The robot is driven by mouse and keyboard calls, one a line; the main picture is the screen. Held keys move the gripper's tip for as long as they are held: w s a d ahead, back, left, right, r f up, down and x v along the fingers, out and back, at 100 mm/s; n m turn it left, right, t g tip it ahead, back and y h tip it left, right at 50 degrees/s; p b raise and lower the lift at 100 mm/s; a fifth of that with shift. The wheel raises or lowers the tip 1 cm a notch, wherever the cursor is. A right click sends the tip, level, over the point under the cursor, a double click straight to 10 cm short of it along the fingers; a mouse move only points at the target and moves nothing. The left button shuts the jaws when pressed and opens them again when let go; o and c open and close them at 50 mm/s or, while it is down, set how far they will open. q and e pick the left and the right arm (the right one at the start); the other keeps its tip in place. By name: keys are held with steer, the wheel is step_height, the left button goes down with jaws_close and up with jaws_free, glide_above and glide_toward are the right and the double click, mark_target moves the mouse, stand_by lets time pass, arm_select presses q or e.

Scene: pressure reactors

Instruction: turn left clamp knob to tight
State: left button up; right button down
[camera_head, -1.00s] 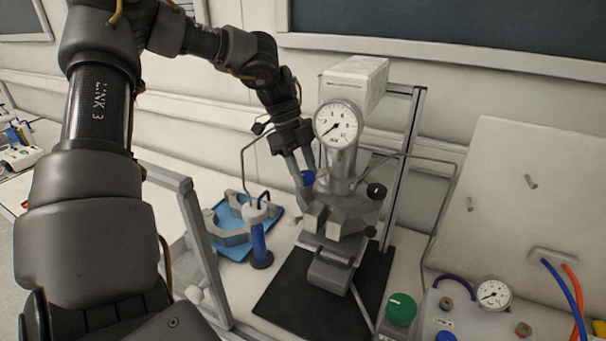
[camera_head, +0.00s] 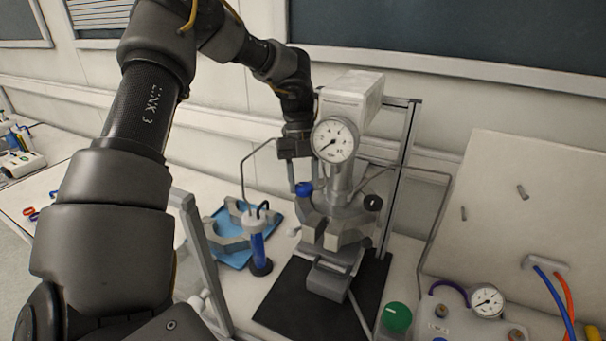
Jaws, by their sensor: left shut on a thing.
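The pressure reactor (camera_head: 340,185) stands on a black mat, with a round white gauge at its top front. The left clamp knob (camera_head: 304,189) is blue and sits on the left side of the reactor's clamp ring. My left gripper (camera_head: 303,182) reaches it from above, fingers pointing down, and is shut on the knob. The fingers cover part of the knob, so its turn marking cannot be read. The right clamp knob (camera_head: 373,203) is black with a light mark and stands free. My right gripper is not in view.
A blue tray (camera_head: 236,258) with grey clamp halves and a blue cylinder (camera_head: 257,250) stand left of the reactor. A metal post (camera_head: 398,160) rises behind it. A green knob (camera_head: 397,317) and a gauge panel (camera_head: 487,301) are at front right.

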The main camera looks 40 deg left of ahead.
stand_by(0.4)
arm_select(q)
steer(key=o, duration=1)
steer(key=shift+c, duration=0.2)
steer(key=shift+r, duration=0.1)
steer(key=shift+w+a+r, duration=0.15)
steer(key=shift+r, duration=0.1)
steer(key=p+v, duration=0.6)
steer(key=v, duration=0.4)
steer(key=shift+p, duration=0.3)
